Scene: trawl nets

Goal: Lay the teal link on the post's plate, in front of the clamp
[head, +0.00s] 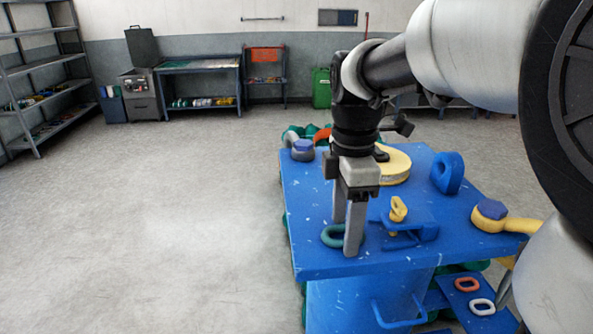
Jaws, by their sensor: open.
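The teal link (332,236) lies flat on the blue plate (315,262), near its front left part. My gripper (345,238) points down over it with its fingers apart. One finger stands behind the link and the other at its front right, hiding part of it. I cannot tell whether the fingers touch it. The blue clamp (408,228) with a yellow handle (398,209) is on the plate just right of my gripper, apart from the link.
A yellow disc (393,165), a blue ring (447,173) and a yellow shackle (505,221) with a blue knob stand on the plate. A grey piece with a blue knob (303,150) is at back left. Orange (467,284) and white links (482,307) lie lower right. The floor at left is clear.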

